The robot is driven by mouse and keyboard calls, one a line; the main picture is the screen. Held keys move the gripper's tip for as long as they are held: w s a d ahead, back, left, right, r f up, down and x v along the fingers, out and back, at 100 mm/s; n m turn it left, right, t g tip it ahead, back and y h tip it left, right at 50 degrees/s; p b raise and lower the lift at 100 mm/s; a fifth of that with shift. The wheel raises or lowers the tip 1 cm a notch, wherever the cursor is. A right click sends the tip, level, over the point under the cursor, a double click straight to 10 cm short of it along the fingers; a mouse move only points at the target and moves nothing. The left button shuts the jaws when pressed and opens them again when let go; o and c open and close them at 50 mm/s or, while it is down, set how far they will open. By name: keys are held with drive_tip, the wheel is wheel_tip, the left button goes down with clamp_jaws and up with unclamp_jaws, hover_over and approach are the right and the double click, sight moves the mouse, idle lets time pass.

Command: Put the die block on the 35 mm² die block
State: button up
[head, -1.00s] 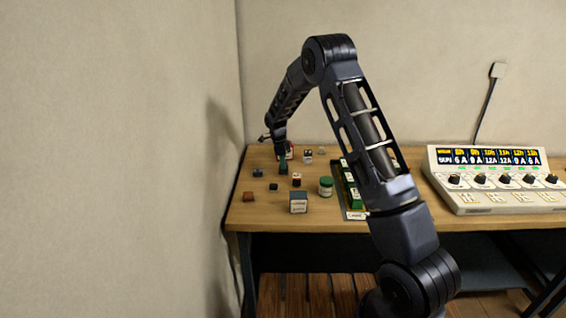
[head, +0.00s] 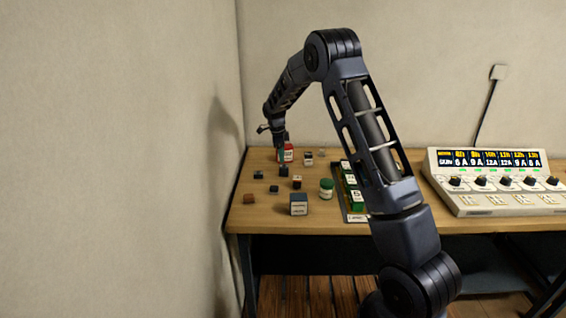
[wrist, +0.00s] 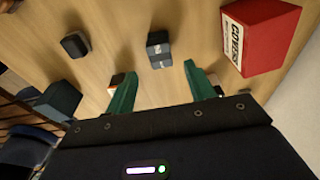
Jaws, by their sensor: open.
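A small dark grey block (wrist: 158,52) with a pale mark shows in the wrist view, just beyond and between my fingertips. I cannot tell whether it is one block or two stacked. What looks like the same dark block (head: 284,172) is under my gripper in the head view. My gripper (wrist: 160,80) is open, its two green fingers apart with nothing held between them; it also shows in the head view (head: 282,160). Other small dark blocks (head: 258,174) and (head: 274,188) lie to the left and front. Their size labels cannot be read.
A red and white box (wrist: 262,38) stands close beside the right finger. A control panel (head: 490,180) fills the right side.

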wheel_tip(320, 180, up, 7)
drive_tip(key=shift+a+f, duration=0.15)
drive_tip(key=shift+a, duration=0.3)
drive_tip(key=s+d+r+n+t+y, duration=0.2)
drive_tip(key=s+d+r+n, duration=0.6)
drive_tip(key=s+d+r, duration=1.2)
drive_tip(key=s+d+f+n+t, duration=0.1)
drive_tip(key=s+d+n, duration=0.4)
drive_tip(key=s, duration=0.8)
drive_tip(key=s+d+f+n+t, duration=0.1)
drive_tip(key=s+d+n, duration=0.4)
drive_tip(key=s, duration=0.8)
drive_tip(key=shift+s+d+f+t, duration=0.2)
drive_tip(key=shift+d+t, duration=0.1)
drive_tip(key=shift+d, duration=0.7)
